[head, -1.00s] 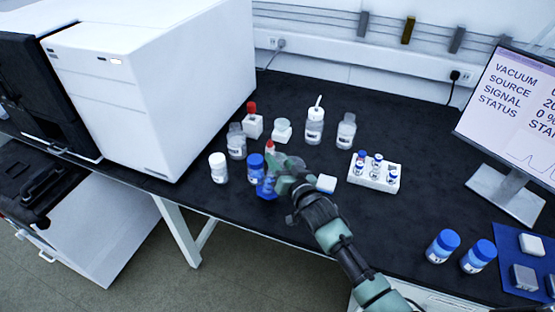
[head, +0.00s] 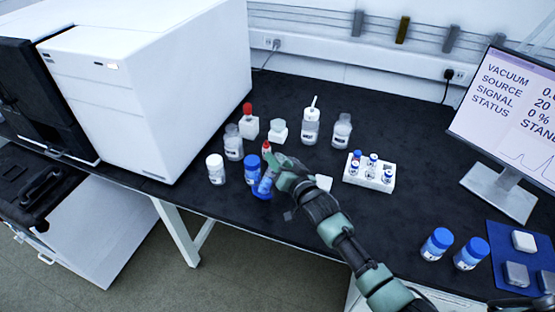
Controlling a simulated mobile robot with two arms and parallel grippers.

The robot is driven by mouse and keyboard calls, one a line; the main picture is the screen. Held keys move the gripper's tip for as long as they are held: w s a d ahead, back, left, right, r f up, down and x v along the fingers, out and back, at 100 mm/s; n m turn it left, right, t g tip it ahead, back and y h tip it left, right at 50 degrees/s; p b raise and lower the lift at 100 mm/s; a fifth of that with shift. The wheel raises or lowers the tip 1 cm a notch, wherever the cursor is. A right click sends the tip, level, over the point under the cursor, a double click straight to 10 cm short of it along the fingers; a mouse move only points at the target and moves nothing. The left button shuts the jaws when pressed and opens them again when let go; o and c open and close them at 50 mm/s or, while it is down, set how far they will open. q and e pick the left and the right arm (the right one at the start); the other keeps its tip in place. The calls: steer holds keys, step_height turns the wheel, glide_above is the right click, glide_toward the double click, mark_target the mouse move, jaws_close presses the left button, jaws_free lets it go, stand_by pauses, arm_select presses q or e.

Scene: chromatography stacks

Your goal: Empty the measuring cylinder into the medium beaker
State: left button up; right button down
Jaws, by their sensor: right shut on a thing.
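My right gripper (head: 276,178) reaches in from the lower right, over the front of the black bench. It is shut on a small blue, partly see-through piece, which I take to be the measuring cylinder (head: 264,187). My gripper hides much of it, so I cannot tell its exact tilt or its contents. It is close beside a blue-capped bottle (head: 251,172). I cannot pick out the medium beaker with certainty; it may be hidden or too small to tell. My left gripper is not in view.
Around the gripper stand a white bottle (head: 216,170), clear bottles (head: 233,146) (head: 342,131), a bottle with a dropper-like top (head: 311,128) and a red-topped item (head: 248,124). A white vial rack (head: 368,177) is at right.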

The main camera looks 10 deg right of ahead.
steer(key=shift+m+p, duration=0.3)
steer(key=shift+p, duration=0.1)
steer(key=shift+m, duration=0.3)
steer(key=shift+r+m+g+y+p, duration=0.1)
steer(key=shift+m+g+y+p, duration=0.2)
steer(key=shift+p, duration=0.1)
stand_by(0.4)
